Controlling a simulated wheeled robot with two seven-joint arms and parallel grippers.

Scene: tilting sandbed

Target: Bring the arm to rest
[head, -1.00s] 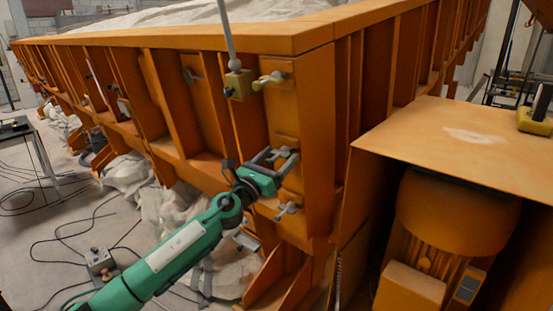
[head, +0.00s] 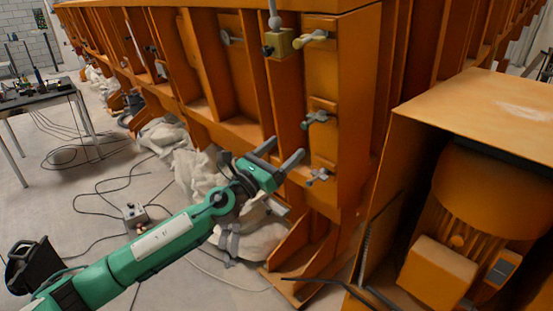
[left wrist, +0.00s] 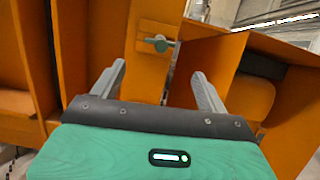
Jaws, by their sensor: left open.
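My left arm comes in from the lower left in the head view. Its left gripper (head: 281,154) is open and empty, in front of the orange sandbed frame (head: 345,150) and apart from the handles there. A grey clamp handle (head: 318,117) is on the frame just right of and above the fingertips, and a lower one (head: 318,177) is to their right. In the left wrist view the two fingers of the gripper (left wrist: 160,82) are spread wide, with one handle (left wrist: 159,43) visible beyond and between them. My right gripper is not in view.
An orange motor housing (head: 490,120) stands at the right. A yellowish valve block (head: 279,43) and handle are higher on the frame. White sacks (head: 255,237), cables and a small control box (head: 134,216) lie on the floor. A table (head: 40,97) stands at the far left.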

